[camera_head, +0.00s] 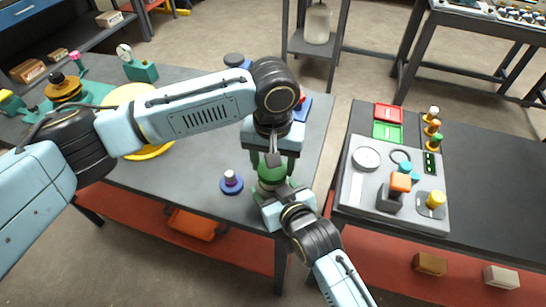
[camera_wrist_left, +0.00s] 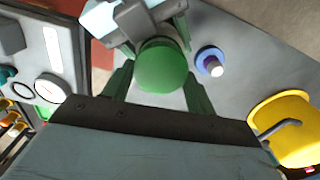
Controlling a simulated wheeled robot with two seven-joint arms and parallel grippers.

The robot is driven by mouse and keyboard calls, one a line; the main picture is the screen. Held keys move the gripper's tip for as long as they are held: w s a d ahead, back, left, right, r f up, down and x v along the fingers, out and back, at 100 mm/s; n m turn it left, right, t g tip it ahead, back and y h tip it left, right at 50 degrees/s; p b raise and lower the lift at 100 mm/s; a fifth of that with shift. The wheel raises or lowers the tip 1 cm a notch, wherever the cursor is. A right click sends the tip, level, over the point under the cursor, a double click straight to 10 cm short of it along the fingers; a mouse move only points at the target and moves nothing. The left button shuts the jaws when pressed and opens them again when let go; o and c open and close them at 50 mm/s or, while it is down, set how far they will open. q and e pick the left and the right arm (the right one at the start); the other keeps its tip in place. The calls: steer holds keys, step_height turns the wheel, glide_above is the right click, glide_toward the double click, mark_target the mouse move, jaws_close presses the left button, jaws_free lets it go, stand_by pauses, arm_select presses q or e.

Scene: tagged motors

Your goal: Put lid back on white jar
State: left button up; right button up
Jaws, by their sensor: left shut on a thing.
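A round green lid (camera_wrist_left: 162,66) lies between the fingers of my left gripper (camera_head: 272,163), which is shut on it from above. The lid also shows in the head view (camera_head: 270,175), near the table's front right corner. The white jar is almost fully hidden under the lid and between the grippers; I cannot tell whether lid and jar touch. My right gripper (camera_head: 278,200) comes in low from the front right, around or right beside the jar's place. Its fingertips are covered, so its hold is unclear. It also shows at the top of the left wrist view (camera_wrist_left: 145,22).
A blue-based purple knob piece (camera_head: 231,183) stands on the grey table just left of the grippers. A yellow round tray (camera_head: 150,152) is farther left, partly under my left arm. A second table at right holds a grey panel (camera_head: 353,187) with several parts. A gap separates the tables.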

arm_select(q)
steer(key=shift+f, duration=0.35)
steer(key=shift+f, duration=0.5)
stand_by(0.3)
arm_select(e)
steer(key=c, duration=0.5)
arm_select(q)
steer(key=shift+m, duration=1.6)
steer(key=o, duration=0.9)
steer(key=shift+r, duration=2.2)
steer(key=shift+c, duration=0.3)
